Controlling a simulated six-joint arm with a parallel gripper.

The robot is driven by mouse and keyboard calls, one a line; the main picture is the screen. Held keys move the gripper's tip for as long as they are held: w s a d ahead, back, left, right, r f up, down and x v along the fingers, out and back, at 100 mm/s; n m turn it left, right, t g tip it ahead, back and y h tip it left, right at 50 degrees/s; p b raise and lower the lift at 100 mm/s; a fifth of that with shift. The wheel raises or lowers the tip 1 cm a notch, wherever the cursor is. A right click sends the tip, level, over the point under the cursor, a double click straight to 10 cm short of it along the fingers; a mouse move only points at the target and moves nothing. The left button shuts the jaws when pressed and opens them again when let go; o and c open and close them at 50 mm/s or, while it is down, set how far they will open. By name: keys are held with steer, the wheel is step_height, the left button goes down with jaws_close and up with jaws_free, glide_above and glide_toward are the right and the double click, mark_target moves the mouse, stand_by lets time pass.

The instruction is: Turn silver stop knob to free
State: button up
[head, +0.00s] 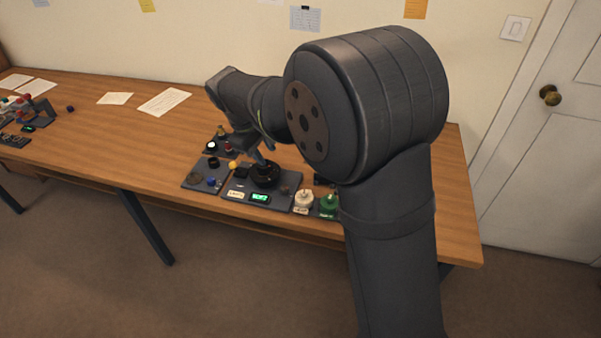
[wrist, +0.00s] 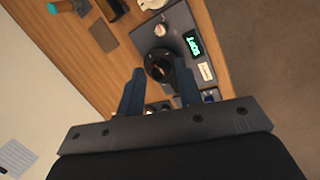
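A small silver knob (wrist: 161,30) stands on a dark panel (wrist: 178,18) in the wrist view, beyond my fingertips. It is only a small spot near the panel's right end in the head view (head: 284,190). A round black lens part (wrist: 154,70) sits on the same panel, also visible in the head view (head: 266,179). My gripper (wrist: 160,66) is open, its two fingers apart on either side of the lens part in the picture. I cannot tell whether they touch it. In the head view my arm partly covers the gripper (head: 262,156).
The panel carries a lit green display (head: 260,197) and a white label (head: 236,194). A white piece (head: 303,198) and a green piece (head: 328,202) stand to its right. Wooden table (head: 130,150) farther left is mostly clear.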

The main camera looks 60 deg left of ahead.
mark_target(285, 187)
steer(key=w+a+m+g, duration=0.2)
steer(key=w+m+g, duration=0.3)
steer(key=m, duration=0.6)
steer(key=shift+t+h, duration=0.4)
steer(key=shift+t, duration=0.2)
steer(key=f, duration=1.1)
steer(key=w+f, duration=0.1)
steer(key=f, duration=0.5)
steer(key=shift+d, duration=0.15)
jaws_close()
